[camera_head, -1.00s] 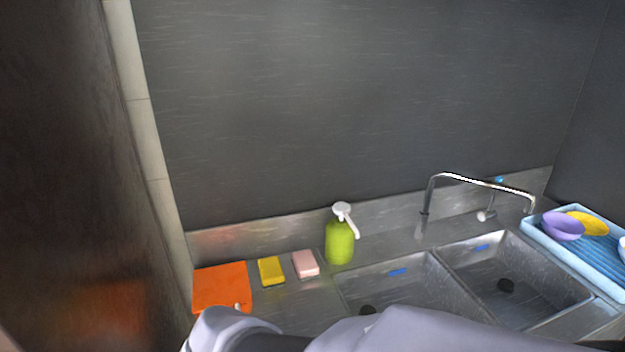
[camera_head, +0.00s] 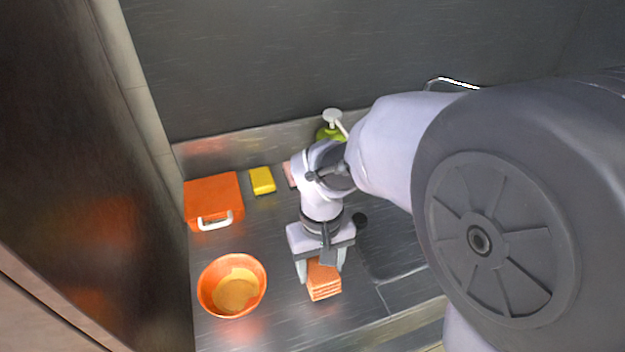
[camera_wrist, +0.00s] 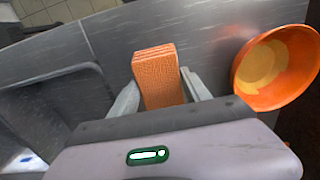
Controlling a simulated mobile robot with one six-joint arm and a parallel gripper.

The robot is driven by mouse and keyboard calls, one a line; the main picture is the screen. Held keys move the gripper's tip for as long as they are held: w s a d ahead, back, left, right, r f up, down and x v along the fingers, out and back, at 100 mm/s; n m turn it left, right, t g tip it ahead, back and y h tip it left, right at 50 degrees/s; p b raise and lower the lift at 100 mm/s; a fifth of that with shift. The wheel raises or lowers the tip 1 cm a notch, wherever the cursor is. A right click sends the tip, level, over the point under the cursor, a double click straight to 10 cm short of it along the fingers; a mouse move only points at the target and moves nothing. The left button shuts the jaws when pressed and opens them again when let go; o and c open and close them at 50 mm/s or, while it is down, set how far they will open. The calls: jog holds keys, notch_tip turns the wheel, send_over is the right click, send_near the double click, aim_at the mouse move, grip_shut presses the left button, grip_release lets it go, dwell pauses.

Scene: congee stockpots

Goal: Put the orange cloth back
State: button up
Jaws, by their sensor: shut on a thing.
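The orange cloth (camera_head: 324,283) is a folded, layered block. It is between the two fingers of my gripper (camera_head: 321,268), which is shut on it, over the steel counter left of the sinks. In the wrist view the cloth (camera_wrist: 160,80) sticks out past the fingertips (camera_wrist: 160,92), its layered end facing away. I cannot tell whether it touches the counter. My gripper's body hides part of the cloth in the head view.
An orange bowl (camera_head: 207,287) with tan contents stands left of the cloth. An orange box (camera_head: 212,192) with a white handle is behind it by the left wall, beside a yellow sponge (camera_head: 262,181). A pink sponge (camera_head: 290,174) and green bottle (camera_head: 325,132) are partly hidden by my arm.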

aim_at(320, 266)
notch_tip(320, 266, down, 3)
jog(key=shift+r+b, duration=0.1)
jog(key=shift+b, duration=0.35)
jog(key=shift+s+r, duration=0.1)
jog(key=shift+r, duration=0.05)
jog(key=shift+c, duration=0.7)
jog(key=o, duration=1.5)
jog(key=shift+c, duration=0.2)
notch_tip(320, 266, up, 12)
jog(key=p, duration=0.6)
jog(key=shift+r, duration=0.25)
jog(key=s+d+r+m+t+y, duration=0.2)
jog(key=s+d+r+m+t, duration=0.4)
jog(key=s, duration=0.5)
jog(key=shift+d+r+m, duration=0.3)
jog(key=shift+r+m, duration=0.5)
jog(key=shift+r, duration=0.1)
